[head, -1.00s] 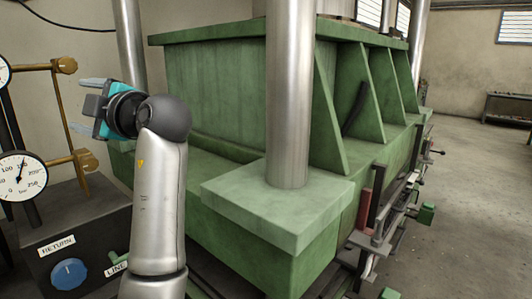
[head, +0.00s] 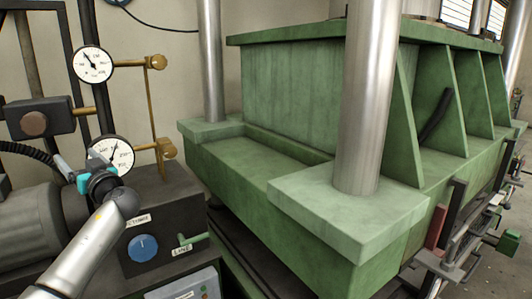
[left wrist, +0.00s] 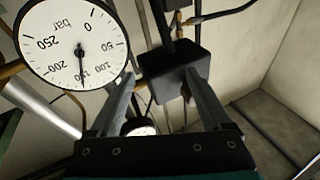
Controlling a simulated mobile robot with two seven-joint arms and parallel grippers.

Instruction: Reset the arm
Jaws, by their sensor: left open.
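My left arm (head: 98,240) comes in from the lower left of the head view. Its left gripper (head: 78,161) has pale blue fingers and a teal body, and it appears in front of the lower pressure gauge, empty. In the left wrist view the two fingers of the left gripper (left wrist: 160,85) stand apart with nothing held between them. A dark box on the wall side (left wrist: 174,70) shows behind the fingers, and no contact with it can be seen. My right gripper is in neither view.
Two round gauges, an upper one (head: 93,64) and a lower one (head: 112,155), stand on brass pipes. A dark control box (head: 165,200) has a blue knob (head: 143,248) and a green lever (head: 193,239). A green press (head: 290,95) with steel columns (head: 366,100) fills the middle and right.

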